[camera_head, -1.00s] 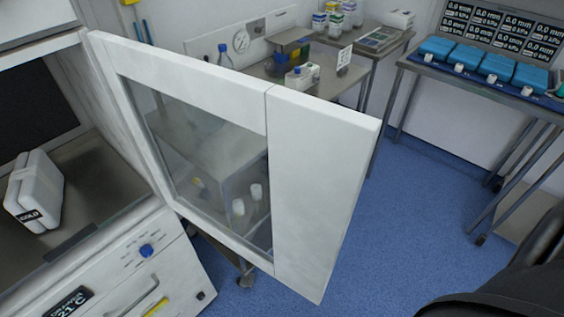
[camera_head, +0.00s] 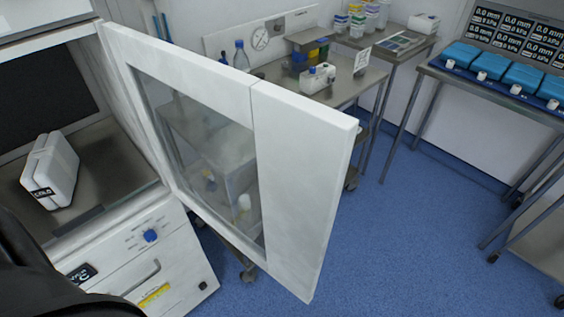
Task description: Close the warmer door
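The warmer door (camera_head: 298,185) is a white panel with a clear window (camera_head: 200,150), and it stands wide open, swung out from its hinge side near the cabinet. The warmer cabinet (camera_head: 130,265) is at the left, with a blue knob and a handle on its front. A white pack marked COLD (camera_head: 52,170) stands inside the open chamber. A dark part of my own body fills the lower left corner. Neither gripper can be seen.
A steel table (camera_head: 345,92) with bottles and a white box stands behind the door. Another table with blue trays (camera_head: 515,75) is at the right. The blue floor (camera_head: 400,240) between door and right table is clear.

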